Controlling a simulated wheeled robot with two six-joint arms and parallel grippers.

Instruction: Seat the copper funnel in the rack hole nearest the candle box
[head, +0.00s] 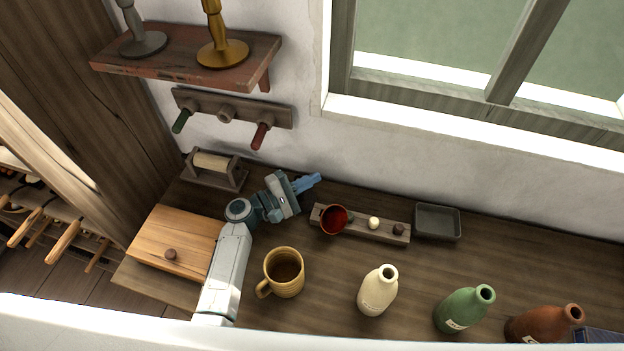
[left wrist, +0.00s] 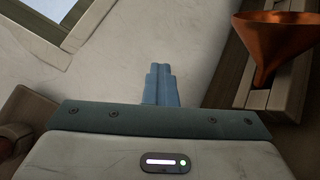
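The copper funnel (head: 335,219) stands mouth up at the left end of the wooden rack (head: 360,234), its inside red-brown. In the left wrist view the funnel (left wrist: 275,45) is at the upper right, spout down at the rack (left wrist: 289,97); I cannot tell how deep the spout sits. My left gripper (head: 312,181) is behind and left of the funnel, apart from it. Its blue fingers (left wrist: 160,72) are together with nothing between them. A lidded wooden box (head: 180,240), possibly the candle box, lies at the left. My right gripper is not in view.
A cream knob (head: 374,223) and a dark one (head: 398,229) are on the rack. A grey tray (head: 437,222) stands right of it. A mug (head: 284,272) and cream (head: 377,291), green (head: 463,310) and brown (head: 543,324) bottles stand in front. A spool holder (head: 215,171) is behind.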

